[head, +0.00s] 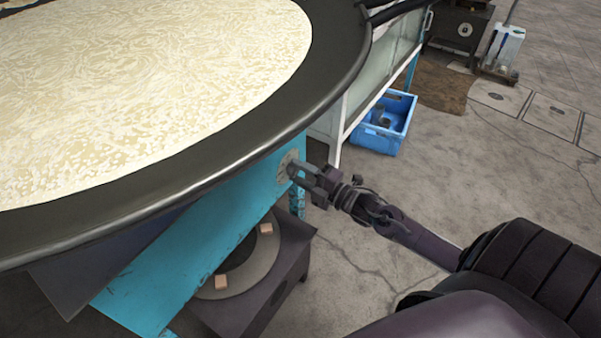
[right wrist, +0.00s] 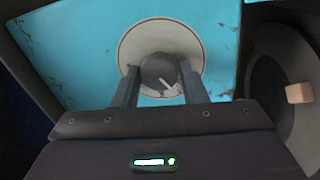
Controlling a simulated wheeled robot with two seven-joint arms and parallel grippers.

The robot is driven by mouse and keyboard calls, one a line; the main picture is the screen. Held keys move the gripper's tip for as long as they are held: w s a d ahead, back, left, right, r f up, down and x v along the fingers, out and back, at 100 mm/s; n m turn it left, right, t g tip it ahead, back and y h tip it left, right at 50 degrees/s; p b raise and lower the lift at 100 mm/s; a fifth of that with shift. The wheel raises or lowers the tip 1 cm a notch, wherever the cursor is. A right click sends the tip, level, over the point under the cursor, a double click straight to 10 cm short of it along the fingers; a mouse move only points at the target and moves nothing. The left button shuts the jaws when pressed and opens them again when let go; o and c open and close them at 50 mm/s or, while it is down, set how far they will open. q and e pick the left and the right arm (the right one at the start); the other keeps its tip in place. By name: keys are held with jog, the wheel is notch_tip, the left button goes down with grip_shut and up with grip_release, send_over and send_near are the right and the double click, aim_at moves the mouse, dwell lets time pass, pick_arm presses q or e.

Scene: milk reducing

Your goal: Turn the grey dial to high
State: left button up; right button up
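The grey dial (right wrist: 160,73) is a dark round knob with a light pointer mark, on a pale round plate (right wrist: 135,42) fixed to a blue panel. In the right wrist view the pointer slants toward the lower right; no readable labels show. My right gripper (right wrist: 160,82) has its two fingers apart, one on each side of the dial. I cannot tell whether they touch it. In the head view my right gripper (head: 300,174) reaches the plate on the blue panel (head: 205,237), below the pan's rim. My left gripper is not in view.
A wide dark pan (head: 345,62) full of pale milky liquid overhangs the panel. A dark burner stand (head: 265,310) is below it. A blue crate (head: 375,138) stands on the floor behind. The concrete floor at right is mostly clear.

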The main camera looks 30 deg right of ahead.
jog(key=o, duration=0.4)
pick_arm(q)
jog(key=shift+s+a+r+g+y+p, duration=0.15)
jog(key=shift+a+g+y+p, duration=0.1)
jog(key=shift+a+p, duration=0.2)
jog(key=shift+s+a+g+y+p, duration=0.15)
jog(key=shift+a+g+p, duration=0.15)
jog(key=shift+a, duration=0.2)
pick_arm(e)
jog(key=v, duration=0.8)
jog(key=shift+w, duration=0.1)
